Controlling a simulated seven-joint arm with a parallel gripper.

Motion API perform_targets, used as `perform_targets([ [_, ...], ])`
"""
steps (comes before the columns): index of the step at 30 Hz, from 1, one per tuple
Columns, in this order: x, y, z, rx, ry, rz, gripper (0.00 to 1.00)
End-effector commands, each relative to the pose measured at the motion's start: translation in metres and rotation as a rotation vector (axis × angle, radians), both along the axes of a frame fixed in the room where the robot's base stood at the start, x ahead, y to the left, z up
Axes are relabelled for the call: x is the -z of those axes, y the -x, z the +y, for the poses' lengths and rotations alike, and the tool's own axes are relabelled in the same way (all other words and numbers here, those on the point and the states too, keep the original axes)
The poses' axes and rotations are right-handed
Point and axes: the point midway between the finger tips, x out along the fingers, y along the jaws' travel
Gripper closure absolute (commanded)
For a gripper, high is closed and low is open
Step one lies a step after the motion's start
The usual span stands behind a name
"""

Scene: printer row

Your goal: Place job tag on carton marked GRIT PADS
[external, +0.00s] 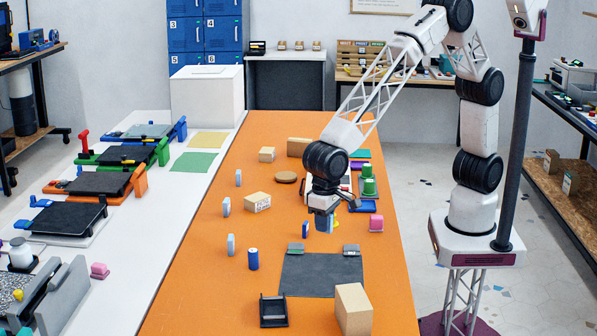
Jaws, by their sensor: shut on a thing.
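My gripper (324,224) hangs over the middle of the orange table, pointing down. It is shut on a small light-blue piece, which is mostly hidden by the fingers; I cannot tell for sure that it is the job tag. Similar light-blue pieces stand at the left of the table: one far (238,178), one in the middle (226,207) and one near (231,245). A tan carton (257,203) with small dark print lies left of my gripper. Other tan cartons are farther back (267,154) and at the near right (353,309). No carton's wording is readable, so I cannot tell which says GRIT PADS.
A dark blue can (253,259), a grey mat (320,276) and a black holder (273,310) lie in the near part. A pink block (376,223) and green cylinders (369,180) stand right of my gripper. The orange surface around the middle carton is mostly clear.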

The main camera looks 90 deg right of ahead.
Motion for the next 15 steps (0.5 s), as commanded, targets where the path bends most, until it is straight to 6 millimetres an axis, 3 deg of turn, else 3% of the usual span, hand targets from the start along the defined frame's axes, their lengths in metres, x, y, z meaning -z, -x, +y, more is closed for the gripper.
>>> perform_targets([
  [15,-0.008,0.106,0.084,-0.282,-0.001,0.0,1.0],
])
